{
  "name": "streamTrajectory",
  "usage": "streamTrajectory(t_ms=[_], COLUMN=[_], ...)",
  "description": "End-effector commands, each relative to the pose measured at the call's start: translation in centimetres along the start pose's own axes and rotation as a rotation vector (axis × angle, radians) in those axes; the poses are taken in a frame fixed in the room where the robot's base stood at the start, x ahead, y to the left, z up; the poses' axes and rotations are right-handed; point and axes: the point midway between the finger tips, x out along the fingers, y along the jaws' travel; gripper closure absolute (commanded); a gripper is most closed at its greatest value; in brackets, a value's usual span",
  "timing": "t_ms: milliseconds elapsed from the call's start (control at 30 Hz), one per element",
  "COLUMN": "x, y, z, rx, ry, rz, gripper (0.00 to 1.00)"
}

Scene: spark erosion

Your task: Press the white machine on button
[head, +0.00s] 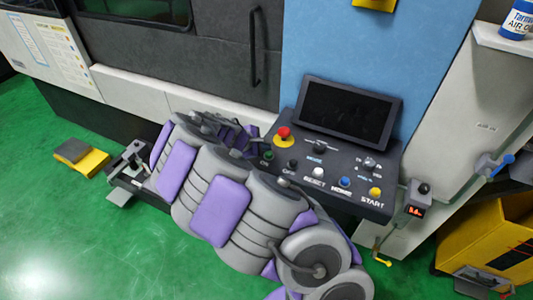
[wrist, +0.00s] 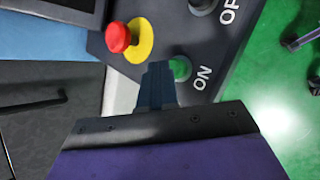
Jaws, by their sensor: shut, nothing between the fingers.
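The control panel (head: 330,180) is a dark sloped console on the white machine (head: 140,90). Its green ON button (wrist: 181,68) shows in the wrist view beside the "ON" label. In the head view the ON button (head: 268,155) sits at the panel's left edge, close to my arm. My gripper (wrist: 157,72) is shut and empty. In the wrist view its fingertips lie just left of the ON button and overlap its edge; I cannot tell whether they touch it. In the head view my arm hides most of the gripper.
A red emergency stop on a yellow base (wrist: 120,38) is close to the fingertips. The dark OFF button (wrist: 203,5) is also near. A black screen (head: 345,112) rises behind the buttons. A yellow box (head: 490,245) stands at the right.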

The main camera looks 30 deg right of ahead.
Motion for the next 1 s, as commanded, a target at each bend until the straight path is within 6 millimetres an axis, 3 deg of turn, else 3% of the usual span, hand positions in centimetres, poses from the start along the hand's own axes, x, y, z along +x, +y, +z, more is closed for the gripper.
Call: streamTrajectory(t_ms=[1000], x=[0.4], y=[-0.49], z=[-0.34], rx=[0.002], ry=[0.001], rz=[-0.003], gripper=[1.0])
